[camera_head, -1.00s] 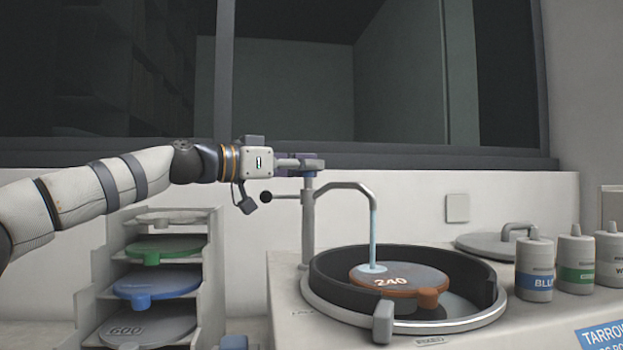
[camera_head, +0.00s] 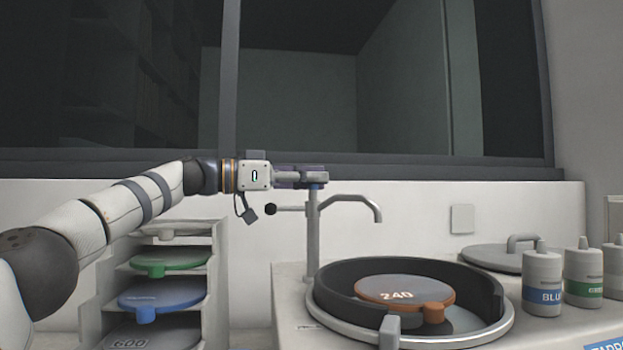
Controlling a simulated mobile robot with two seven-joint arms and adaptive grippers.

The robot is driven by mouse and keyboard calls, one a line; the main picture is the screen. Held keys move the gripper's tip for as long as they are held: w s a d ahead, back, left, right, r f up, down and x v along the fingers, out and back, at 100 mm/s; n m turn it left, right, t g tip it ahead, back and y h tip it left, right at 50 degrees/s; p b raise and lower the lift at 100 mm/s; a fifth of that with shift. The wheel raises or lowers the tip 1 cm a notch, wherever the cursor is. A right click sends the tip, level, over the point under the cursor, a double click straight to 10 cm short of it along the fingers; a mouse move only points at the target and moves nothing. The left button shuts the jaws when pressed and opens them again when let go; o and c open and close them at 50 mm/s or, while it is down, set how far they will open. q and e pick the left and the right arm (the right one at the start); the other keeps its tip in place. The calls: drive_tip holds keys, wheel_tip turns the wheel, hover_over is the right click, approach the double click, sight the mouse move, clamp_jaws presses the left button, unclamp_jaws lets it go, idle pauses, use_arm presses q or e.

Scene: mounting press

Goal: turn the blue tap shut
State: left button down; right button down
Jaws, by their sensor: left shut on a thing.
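The tap (camera_head: 313,235) stands upright behind the basin, with a grey column, a curved spout (camera_head: 352,198) pointing right over the basin and a small blue band (camera_head: 316,187) near its top. No water shows below the spout. A thin rod with a black ball (camera_head: 271,209) sticks out to the left of the column. My left gripper (camera_head: 302,176) reaches in level from the left and is shut on the tap's top. Its fingers hide most of the tap's handle there. My right gripper is not in view.
The round basin (camera_head: 330,318) holds an orange-rimmed disc marked 240 (camera_head: 396,291). A rack (camera_head: 217,290) with green, blue and grey discs stands left, below my arm. A lid (camera_head: 497,257) and several bottles (camera_head: 543,280) stand right. A window frame (camera_head: 420,170) runs behind.

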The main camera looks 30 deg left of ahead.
use_arm(q)
drive_tip(key=c, duration=1.8)
unclamp_jaws()
drive_tip(key=shift+d+f, duration=0.1)
drive_tip(key=shift+d, duration=0.05)
drive_tip(key=shift+o, duration=0.5)
drive_tip(key=shift+s+d, duration=0.1)
drive_tip(key=v, duration=1.2)
